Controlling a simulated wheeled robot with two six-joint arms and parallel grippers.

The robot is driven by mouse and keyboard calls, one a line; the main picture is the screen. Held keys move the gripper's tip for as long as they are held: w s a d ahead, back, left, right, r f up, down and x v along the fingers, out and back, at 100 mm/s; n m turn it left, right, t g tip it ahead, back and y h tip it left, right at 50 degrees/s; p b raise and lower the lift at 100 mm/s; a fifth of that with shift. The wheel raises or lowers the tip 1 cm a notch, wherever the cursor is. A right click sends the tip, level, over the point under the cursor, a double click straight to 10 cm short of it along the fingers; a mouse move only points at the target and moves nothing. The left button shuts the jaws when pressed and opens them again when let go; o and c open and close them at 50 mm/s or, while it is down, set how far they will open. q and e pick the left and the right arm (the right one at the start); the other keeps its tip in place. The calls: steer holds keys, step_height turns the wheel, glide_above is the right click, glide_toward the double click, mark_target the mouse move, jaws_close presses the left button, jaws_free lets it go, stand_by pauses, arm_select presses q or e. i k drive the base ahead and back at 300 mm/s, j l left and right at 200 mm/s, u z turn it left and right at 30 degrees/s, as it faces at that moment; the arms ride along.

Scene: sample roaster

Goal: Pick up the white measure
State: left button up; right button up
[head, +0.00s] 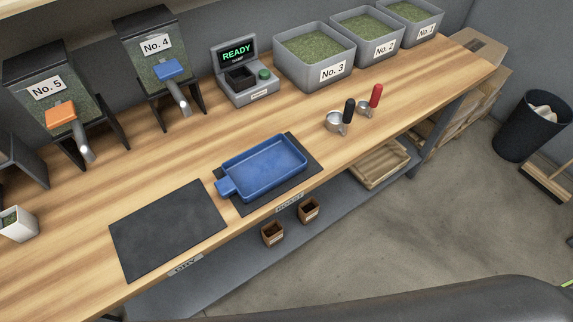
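A small white square cup (19,225), which looks like the white measure, stands on the wooden counter at the far left edge of the head view. Some green content shows inside it, and its left side is partly cut off by the frame. Two metal scoops also lie on the counter right of the middle, one with a black handle (348,110) and one with a red handle (376,96). Neither of my grippers shows in the head view.
A black mat (168,232) lies bare near the front edge; a blue tray (264,166) sits on another mat. Dispensers No. 5 (47,87) and No. 4 (156,46), a READY device (237,51) and grey bins (314,54) line the back. Bare wood (65,205) lies right of the cup.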

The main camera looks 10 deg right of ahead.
mark_target(17, 224)
steer(key=u, duration=1.85)
